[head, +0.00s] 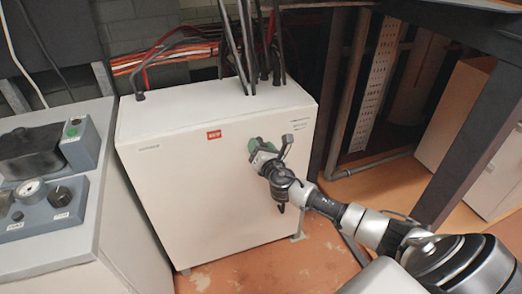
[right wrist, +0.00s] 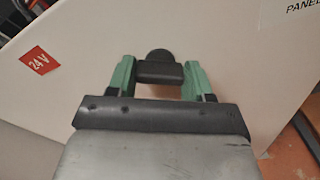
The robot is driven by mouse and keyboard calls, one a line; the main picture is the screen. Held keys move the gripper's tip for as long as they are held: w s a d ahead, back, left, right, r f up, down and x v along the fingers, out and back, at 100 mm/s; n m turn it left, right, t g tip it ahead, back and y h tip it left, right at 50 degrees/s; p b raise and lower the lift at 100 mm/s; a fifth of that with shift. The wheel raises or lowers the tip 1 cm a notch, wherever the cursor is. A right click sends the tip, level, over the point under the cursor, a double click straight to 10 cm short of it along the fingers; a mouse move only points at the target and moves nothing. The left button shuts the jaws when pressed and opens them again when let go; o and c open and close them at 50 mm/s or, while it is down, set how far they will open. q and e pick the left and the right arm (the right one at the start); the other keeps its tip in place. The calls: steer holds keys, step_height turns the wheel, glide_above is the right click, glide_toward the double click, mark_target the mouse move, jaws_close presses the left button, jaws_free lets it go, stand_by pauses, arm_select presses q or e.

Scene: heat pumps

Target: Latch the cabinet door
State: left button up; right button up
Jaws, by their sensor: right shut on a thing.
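The white cabinet (head: 190,200) stands in the middle of the head view, and its front door face looks flush with the body. A red label (head: 214,135) is on the door; in the right wrist view it reads 24V (right wrist: 40,61). My right gripper (head: 260,148) is at the upper right of the door. In the right wrist view, its green fingers (right wrist: 161,76) are shut on a black latch handle (right wrist: 158,62), one finger on each side. The handle lies crosswise between them, with a rounded knob behind. My left gripper is not in view.
A grey console (head: 60,215) with a gauge and knobs stands at the left. Dark pipes (head: 240,50) rise from the cabinet top. A dark post (head: 465,150) stands at the right. Orange floor (head: 275,268) shows in front of the cabinet.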

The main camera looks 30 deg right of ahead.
steer(key=m+b, duration=0.1)
steer(key=m, duration=0.2)
steer(key=shift+f+m, duration=0.15)
steer(key=shift+m, duration=0.25)
steer(key=m, duration=0.2)
steer(key=shift+m+b, duration=0.35)
steer(key=shift+m, duration=0.05)
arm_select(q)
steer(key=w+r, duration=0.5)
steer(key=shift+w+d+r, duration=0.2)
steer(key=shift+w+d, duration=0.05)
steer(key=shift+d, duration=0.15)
arm_select(e)
steer(key=shift+m, duration=2.8)
steer(key=o, duration=0.9)
steer(key=shift+o, duration=0.2)
